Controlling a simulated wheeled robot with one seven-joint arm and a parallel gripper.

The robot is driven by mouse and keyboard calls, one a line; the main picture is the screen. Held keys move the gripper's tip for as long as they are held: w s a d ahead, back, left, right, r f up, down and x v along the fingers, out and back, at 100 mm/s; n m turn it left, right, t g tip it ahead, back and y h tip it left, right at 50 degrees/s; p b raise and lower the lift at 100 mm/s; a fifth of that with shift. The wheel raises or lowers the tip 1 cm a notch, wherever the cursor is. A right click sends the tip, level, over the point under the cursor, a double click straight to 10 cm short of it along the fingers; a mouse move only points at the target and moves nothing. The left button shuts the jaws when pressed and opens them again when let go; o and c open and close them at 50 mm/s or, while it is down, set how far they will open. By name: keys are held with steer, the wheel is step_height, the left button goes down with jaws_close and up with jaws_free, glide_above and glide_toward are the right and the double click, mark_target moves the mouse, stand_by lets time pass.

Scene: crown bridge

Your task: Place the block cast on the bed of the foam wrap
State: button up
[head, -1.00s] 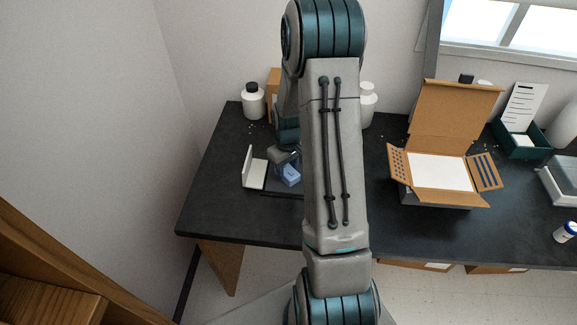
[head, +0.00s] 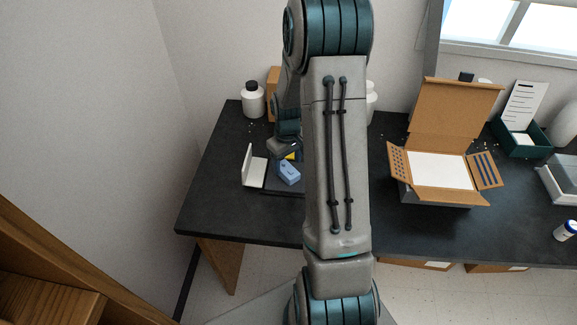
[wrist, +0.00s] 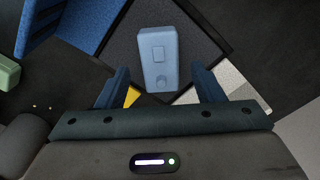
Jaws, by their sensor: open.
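The block cast (head: 289,175) is a light blue block lying on a dark tray (head: 270,191) at the left of the bench. In the wrist view the block cast (wrist: 158,45) shows a small raised square and a round knob on top. My gripper (wrist: 160,76) is open, with a finger on each side of the block's near end in the picture; I cannot tell its height or any contact. In the head view the gripper (head: 284,149) is just behind the block, partly hidden by my arm. White padding (head: 440,171), possibly the foam wrap's bed, lies in an open cardboard box.
A white upright card or stand (head: 252,170) is close left of the tray. A white bottle (head: 253,101) stands behind. A green tray (head: 520,143) is at the back right. Bare bench lies in front of the tray. A blue panel (wrist: 75,22) shows in the wrist view.

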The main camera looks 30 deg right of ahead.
mark_target(288, 169)
step_height(288, 169, up, 10)
steer(key=f, duration=0.1)
steer(key=s+a+r+t, duration=0.1)
steer(key=s+a+r, duration=0.6)
steer(key=r, duration=0.2)
steer(key=s+a+r+m+t, duration=0.1)
steer(key=s+a, duration=0.2)
steer(key=s, duration=0.3)
steer(key=s+a+r+m+t, duration=0.1)
steer(key=s+a+r, duration=0.1)
steer(key=s, duration=0.4)
steer(key=shift+s+a+r+b, duration=0.25)
steer(key=shift+a+r+b, duration=0.05)
steer(key=shift+a, duration=0.55)
